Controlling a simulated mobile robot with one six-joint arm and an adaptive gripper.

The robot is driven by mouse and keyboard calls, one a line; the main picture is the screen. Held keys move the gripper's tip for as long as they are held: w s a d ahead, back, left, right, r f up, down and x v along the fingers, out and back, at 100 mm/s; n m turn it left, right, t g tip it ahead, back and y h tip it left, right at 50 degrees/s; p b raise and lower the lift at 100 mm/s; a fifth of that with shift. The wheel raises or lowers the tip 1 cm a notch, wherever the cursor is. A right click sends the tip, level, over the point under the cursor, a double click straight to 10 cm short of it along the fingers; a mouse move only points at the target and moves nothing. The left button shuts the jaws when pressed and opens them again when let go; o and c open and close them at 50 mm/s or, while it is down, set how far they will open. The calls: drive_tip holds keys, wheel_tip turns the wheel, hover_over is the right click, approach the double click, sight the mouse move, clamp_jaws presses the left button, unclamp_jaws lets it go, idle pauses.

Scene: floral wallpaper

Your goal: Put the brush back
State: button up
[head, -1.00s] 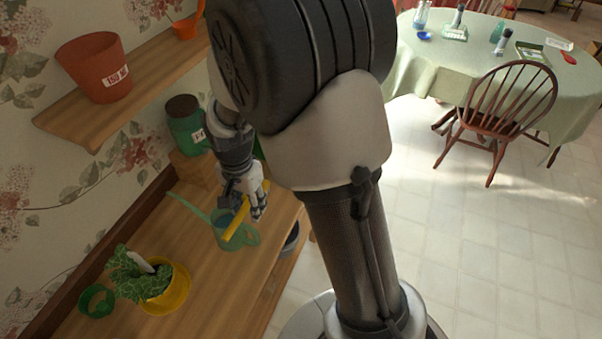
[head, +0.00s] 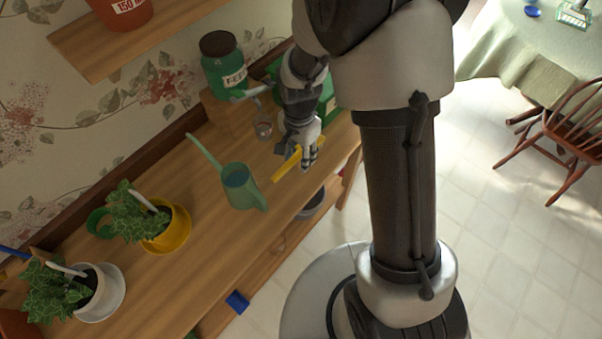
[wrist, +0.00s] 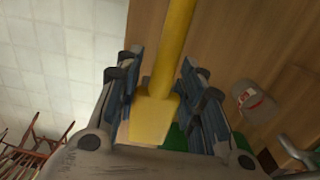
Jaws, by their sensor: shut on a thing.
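The yellow brush (head: 286,164) is held in my gripper (head: 303,152), above the wooden bench and to the right of the watering can. In the wrist view the brush (wrist: 154,110) lies between the two blue-padded fingers of my gripper (wrist: 160,108). Its yellow shaft runs up out of that picture and its wider yellow part sits between the fingers. Bristles cannot be made out clearly.
A green watering can (head: 240,186) stands on the bench (head: 180,262), left of my gripper. A potted plant in a yellow pot (head: 170,232) and another in a white pot (head: 100,292) are farther left. A green jar (head: 222,70) and green box (head: 318,112) are behind.

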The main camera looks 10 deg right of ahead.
sight(300, 151)
wheel_tip(300, 151, down, 9)
drive_tip(key=shift+f+b, duration=0.15)
drive_tip(key=shift+b, duration=1)
drive_tip(key=shift+f, duration=0.1)
drive_tip(key=o, duration=1.1)
wheel_tip(300, 151, up, 13)
drive_tip(key=p, duration=0.3)
drive_tip(key=shift+f+p, duration=0.2)
drive_tip(key=shift+p, duration=0.2)
drive_tip(key=s+d+r+n+t, duration=0.15)
drive_tip(key=s+r+n, duration=0.3)
drive_tip(key=r, duration=0.55)
drive_tip(key=s+d+r+n+t, duration=0.1)
drive_tip(key=s+r+n+t, duration=0.15)
drive_tip(key=s+r, duration=0.55)
drive_tip(key=s+d+r+n, duration=0.1)
drive_tip(key=s+r+n, duration=0.2)
drive_tip(key=s+r, duration=0.2)
drive_tip(key=shift+s+n+t, duration=0.3)
drive_tip(key=shift+s+n, duration=0.1)
drive_tip(key=shift+s, duration=0.45)
